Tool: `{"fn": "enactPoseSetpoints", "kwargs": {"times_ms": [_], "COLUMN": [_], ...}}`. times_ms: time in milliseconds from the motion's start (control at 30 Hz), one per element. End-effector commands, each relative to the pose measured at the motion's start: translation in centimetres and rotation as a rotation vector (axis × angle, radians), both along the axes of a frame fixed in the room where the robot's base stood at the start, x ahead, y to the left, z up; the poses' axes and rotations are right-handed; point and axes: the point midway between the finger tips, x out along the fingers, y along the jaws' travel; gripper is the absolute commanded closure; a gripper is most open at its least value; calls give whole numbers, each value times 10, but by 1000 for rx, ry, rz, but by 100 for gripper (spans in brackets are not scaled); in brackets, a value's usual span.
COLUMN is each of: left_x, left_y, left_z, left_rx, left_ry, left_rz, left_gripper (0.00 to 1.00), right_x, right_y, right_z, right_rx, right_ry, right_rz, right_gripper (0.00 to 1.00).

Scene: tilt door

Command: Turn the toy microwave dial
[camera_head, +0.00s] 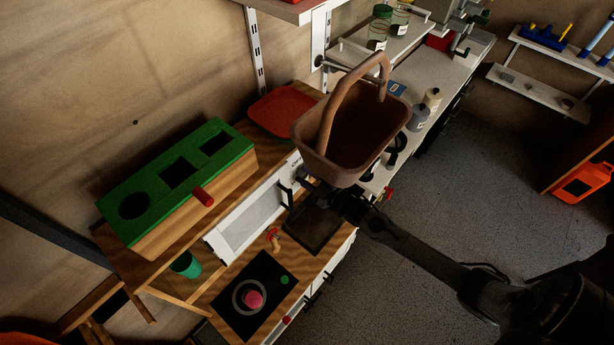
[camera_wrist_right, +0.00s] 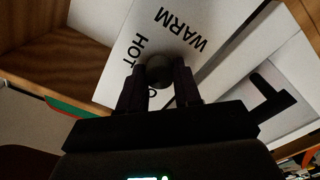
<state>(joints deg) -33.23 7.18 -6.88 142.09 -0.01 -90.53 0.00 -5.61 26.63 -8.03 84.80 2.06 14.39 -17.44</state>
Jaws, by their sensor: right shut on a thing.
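In the right wrist view the toy microwave's dial (camera_wrist_right: 159,70) is a dark round knob on a white panel (camera_wrist_right: 125,62) printed with WARM and HOT. The two fingers of my right gripper (camera_wrist_right: 160,88) are shut on the dial, one on each side. In the head view the white toy microwave (camera_head: 245,219) stands in the wooden play kitchen. My right arm reaches in from the lower right. The brown basket hangs over its front end and hides the dial and fingertips there. My left gripper is not in view.
The brown basket (camera_head: 312,133) hangs directly above the right gripper. A green-topped shape box (camera_head: 160,190) with a red peg stands on the upper shelf, near a red tray (camera_head: 279,108). A black cooktop (camera_head: 236,308) lies below. The grey floor (camera_head: 470,190) at right is mostly clear.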

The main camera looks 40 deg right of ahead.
Motion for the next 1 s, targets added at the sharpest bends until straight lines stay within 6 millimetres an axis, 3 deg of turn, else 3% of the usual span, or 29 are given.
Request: {"fn": "enactPoseSetpoints", "kwargs": {"times_ms": [500, 1000], "left_x": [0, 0], "left_y": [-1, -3], "left_z": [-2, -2], "left_rx": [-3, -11], "left_ry": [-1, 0], "left_rz": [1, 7], "left_gripper": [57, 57], "right_x": [0, 0], "right_y": [0, 0], "right_z": [-1, -1], "right_rx": [-421, -560], "right_ry": [-69, -93], "right_rz": [1, 0], "right_gripper": [98, 98]}}
